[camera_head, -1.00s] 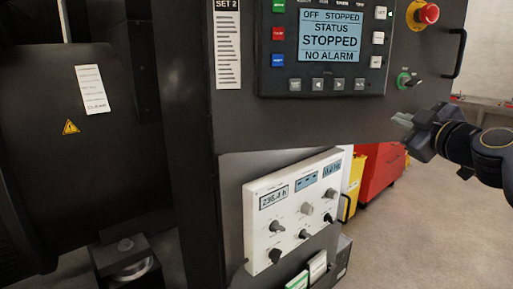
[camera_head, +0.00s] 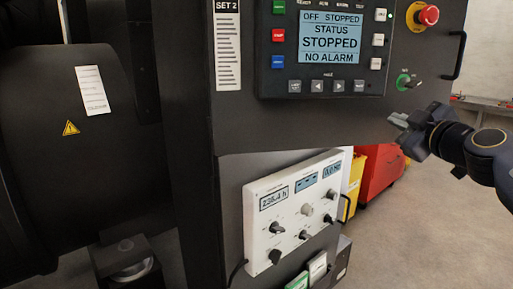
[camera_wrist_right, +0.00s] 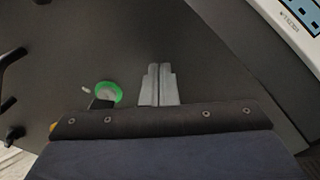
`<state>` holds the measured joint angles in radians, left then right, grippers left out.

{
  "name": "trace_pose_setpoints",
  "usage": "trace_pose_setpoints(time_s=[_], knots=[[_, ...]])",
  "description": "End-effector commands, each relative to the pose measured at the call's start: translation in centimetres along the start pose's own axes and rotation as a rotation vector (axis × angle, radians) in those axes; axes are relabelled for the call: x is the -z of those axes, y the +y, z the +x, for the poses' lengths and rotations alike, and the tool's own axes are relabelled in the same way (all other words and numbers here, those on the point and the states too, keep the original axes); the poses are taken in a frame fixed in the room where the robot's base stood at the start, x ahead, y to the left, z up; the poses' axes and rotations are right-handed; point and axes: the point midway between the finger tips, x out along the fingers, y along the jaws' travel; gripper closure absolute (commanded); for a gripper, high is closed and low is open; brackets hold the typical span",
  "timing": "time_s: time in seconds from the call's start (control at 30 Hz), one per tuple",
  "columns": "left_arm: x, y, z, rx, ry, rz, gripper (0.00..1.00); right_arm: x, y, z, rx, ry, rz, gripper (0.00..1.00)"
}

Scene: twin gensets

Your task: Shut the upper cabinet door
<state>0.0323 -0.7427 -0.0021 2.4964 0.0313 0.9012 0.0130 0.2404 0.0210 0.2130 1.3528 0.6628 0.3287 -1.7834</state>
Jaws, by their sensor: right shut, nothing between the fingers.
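The upper cabinet door (camera_head: 310,122) is a dark panel carrying a lit screen, a red stop button, a green-ringed key switch and a black bar handle (camera_head: 459,55) at its right edge. It stands out over the recessed lower panel; I cannot tell its exact opening angle. My right gripper (camera_head: 398,122) is shut and empty, in front of the door's lower right part, just below the key switch (camera_head: 404,81). In the right wrist view the closed fingers (camera_wrist_right: 158,84) point at the dark door face (camera_wrist_right: 190,40), beside the green ring (camera_wrist_right: 108,93). Contact is unclear. My left gripper is not in view.
Below the door sits a white control box (camera_head: 292,207) with knobs and small displays. A dark generator housing (camera_head: 75,150) fills the left. A red cabinet (camera_head: 381,172) and a yellow item stand behind at right. Open floor (camera_head: 430,235) lies at lower right.

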Motion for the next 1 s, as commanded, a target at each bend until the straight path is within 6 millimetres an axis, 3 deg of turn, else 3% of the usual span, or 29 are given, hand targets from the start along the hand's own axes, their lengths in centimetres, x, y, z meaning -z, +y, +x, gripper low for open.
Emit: trace_pose_setpoints(time_s=[0.23, 0.37, 1.0], knots=[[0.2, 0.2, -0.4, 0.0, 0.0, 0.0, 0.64, 0.2, -0.2, 1.3, 0.0, 0.0, 0.0, 1.0], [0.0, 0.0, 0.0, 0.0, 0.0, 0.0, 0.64, 0.1, -0.2, 0.8, -0.002, 0.0, -0.001, 1.0], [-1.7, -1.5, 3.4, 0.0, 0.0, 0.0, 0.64, 0.0, -0.3, -5.5, -0.003, 0.0, -0.001, 1.0]])
